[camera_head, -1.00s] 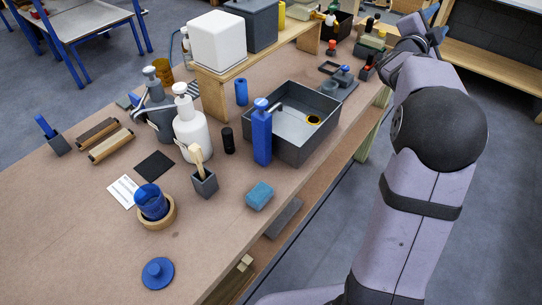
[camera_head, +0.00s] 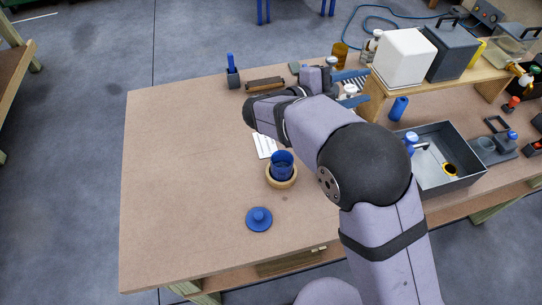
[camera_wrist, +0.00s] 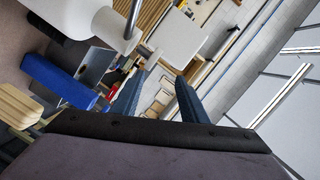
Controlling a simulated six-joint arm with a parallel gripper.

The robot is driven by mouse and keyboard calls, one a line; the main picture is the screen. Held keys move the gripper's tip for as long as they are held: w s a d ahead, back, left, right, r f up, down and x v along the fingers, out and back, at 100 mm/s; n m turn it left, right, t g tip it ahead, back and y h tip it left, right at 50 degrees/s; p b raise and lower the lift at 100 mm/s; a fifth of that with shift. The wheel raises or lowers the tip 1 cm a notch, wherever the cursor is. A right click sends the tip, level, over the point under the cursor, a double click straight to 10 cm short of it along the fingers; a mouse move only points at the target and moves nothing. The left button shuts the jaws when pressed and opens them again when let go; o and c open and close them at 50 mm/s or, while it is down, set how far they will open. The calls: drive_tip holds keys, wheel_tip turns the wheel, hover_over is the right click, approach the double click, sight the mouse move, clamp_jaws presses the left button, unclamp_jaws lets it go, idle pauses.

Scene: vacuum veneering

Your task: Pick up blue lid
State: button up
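The blue lid (camera_head: 259,219) lies flat on the brown table near its front edge, with its round knob up. Behind it, a blue cup (camera_head: 282,165) stands in a round wooden ring (camera_head: 281,180). My gripper (camera_head: 354,91) is over the back part of the table, well behind and to the right of the lid. In the wrist view my gripper (camera_wrist: 160,98) has its two blue fingers spread apart with nothing between them. The lid is not in the wrist view.
A grey bin (camera_head: 440,185) and a wooden shelf with a white box (camera_head: 404,55) stand at the right. A dark pen holder (camera_head: 233,77) is at the back. The table's left part is clear. My arm hides part of the middle.

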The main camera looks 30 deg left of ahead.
drive_tip(key=s+a+f+n+y, duration=0.2)
drive_tip(key=s+a+f+n, duration=0.2)
drive_tip(key=s+a+f, duration=0.4)
drive_tip(key=n+t+y+p, duration=0.15)
drive_tip(key=n+y, duration=0.35)
drive_tip(key=n, duration=0.9)
hover_over(256, 220)
drive_tip(key=s, duration=0.2)
drive_tip(key=shift+t, duration=0.35)
drive_tip(key=f, duration=0.9)
drive_tip(key=shift+w+d+f, duration=0.1)
drive_tip(key=shift+d+f, duration=0.05)
drive_tip(key=shift+d, duration=0.1)
drive_tip(key=s+f+b, duration=0.1)
drive_tip(key=s+f+n+y+b, duration=0.1)
drive_tip(key=f+b, duration=0.1)
drive_tip(key=shift+d+f, duration=0.15)
drive_tip(key=shift+a+f+y+b, duration=0.3)
drive_tip(key=shift+f+y+b, duration=0.3)
drive_tip(key=shift+b, duration=0.1)
drive_tip(key=shift+w+f+b, duration=0.2)
drive_tip(key=shift+w, duration=1.05)
drive_tip(key=shift+w+f+b, duration=0.15)
drive_tip(key=shift+w+b, duration=0.05)
drive_tip(key=shift+w, duration=1.05)
